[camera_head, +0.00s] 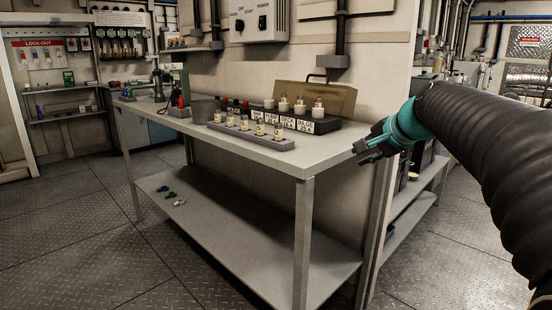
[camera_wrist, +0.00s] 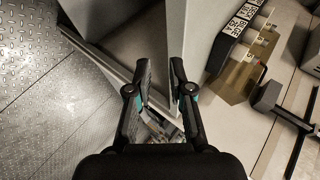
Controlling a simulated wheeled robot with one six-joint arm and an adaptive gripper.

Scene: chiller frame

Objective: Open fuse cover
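The olive-brown fuse cover (camera_head: 338,98) has a black handle on its top edge. It stands raised behind the black fuse block (camera_head: 318,126) on the bench, and several pale fuses show uncovered in front of it. In the wrist view the cover (camera_wrist: 234,82) is at the upper right, beside the block with white labels (camera_wrist: 238,24). My gripper (camera_head: 366,151) is off the bench's right front corner, apart from cover and block. In the wrist view my gripper (camera_wrist: 160,66) is open, with nothing between its fingers.
The grey bench (camera_head: 300,157) has a lower shelf (camera_head: 235,240) with small coloured items on it. A grey rack of fuses (camera_head: 245,134) lies in front of the block. A wall edge (camera_head: 398,75) rises just behind my gripper. The floor in front is clear.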

